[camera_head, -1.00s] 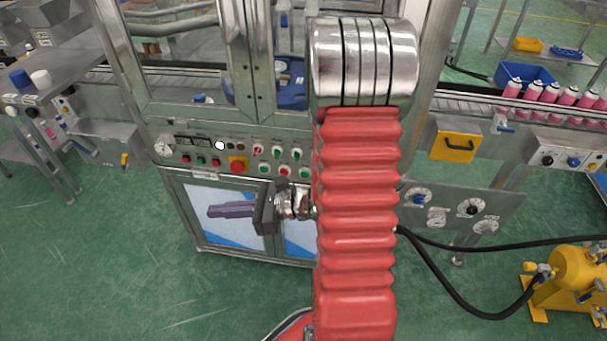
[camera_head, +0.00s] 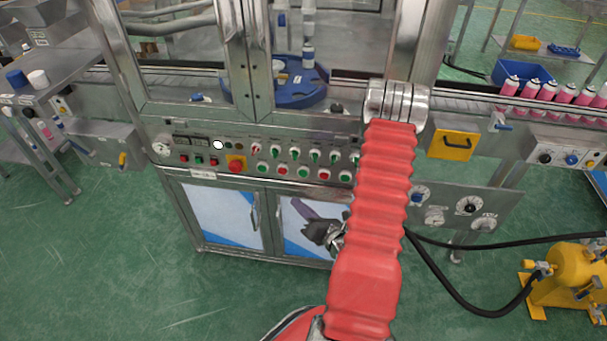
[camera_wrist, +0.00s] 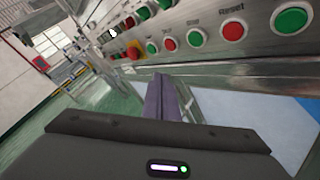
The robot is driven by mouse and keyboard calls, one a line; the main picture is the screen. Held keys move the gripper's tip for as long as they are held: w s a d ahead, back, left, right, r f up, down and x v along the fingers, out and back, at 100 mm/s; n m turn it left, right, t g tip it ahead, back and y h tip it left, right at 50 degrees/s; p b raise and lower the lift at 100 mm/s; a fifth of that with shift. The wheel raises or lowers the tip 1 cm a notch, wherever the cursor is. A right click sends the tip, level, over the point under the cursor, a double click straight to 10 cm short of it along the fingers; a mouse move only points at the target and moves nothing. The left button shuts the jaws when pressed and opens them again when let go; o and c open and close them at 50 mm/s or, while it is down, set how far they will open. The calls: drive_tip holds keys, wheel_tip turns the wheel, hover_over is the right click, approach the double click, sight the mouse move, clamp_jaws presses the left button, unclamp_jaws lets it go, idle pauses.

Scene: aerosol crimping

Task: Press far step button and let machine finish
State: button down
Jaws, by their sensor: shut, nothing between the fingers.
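The machine's control panel (camera_head: 215,172) runs across its front in the head view, with a row of red and green buttons. I cannot tell which one is the far step button. My gripper (camera_head: 299,206) is shut and empty, with purple fingers, in front of the cabinet doors below the panel. In the wrist view its fingers (camera_wrist: 162,85) point forward below the button row, apart from the buttons.
A yellow-backed red emergency button (camera_head: 237,164) sits left of the button row. Behind the frame is a blue round table (camera_head: 285,92). Pink cans (camera_head: 546,91) stand on the conveyor at right. A yellow tank (camera_head: 575,277) with a black hose stands at lower right.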

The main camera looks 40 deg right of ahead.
drive_tip(key=shift+w, duration=0.1)
drive_tip(key=w+d, duration=0.5)
drive_tip(key=d, duration=0.2)
drive_tip(key=shift+w, duration=0.15)
idle(0.5)
idle(2.0)
drive_tip(key=shift+w+d+r, duration=0.1)
drive_tip(key=shift+w+d, duration=0.05)
drive_tip(key=shift+d, duration=0.1)
drive_tip(key=shift+w+d, duration=0.25)
drive_tip(key=shift+d, duration=0.1)
idle(0.9)
drive_tip(key=shift+s+a, duration=0.1)
drive_tip(key=shift+a, duration=0.05)
drive_tip(key=shift+s+a, duration=0.4)
drive_tip(key=shift+a, duration=0.1)
idle(0.4)
drive_tip(key=shift+s+a, duration=0.8)
drive_tip(key=shift+a, duration=0.2)
drive_tip(key=shift+s+a, duration=0.75)
drive_tip(key=shift+a, duration=0.25)
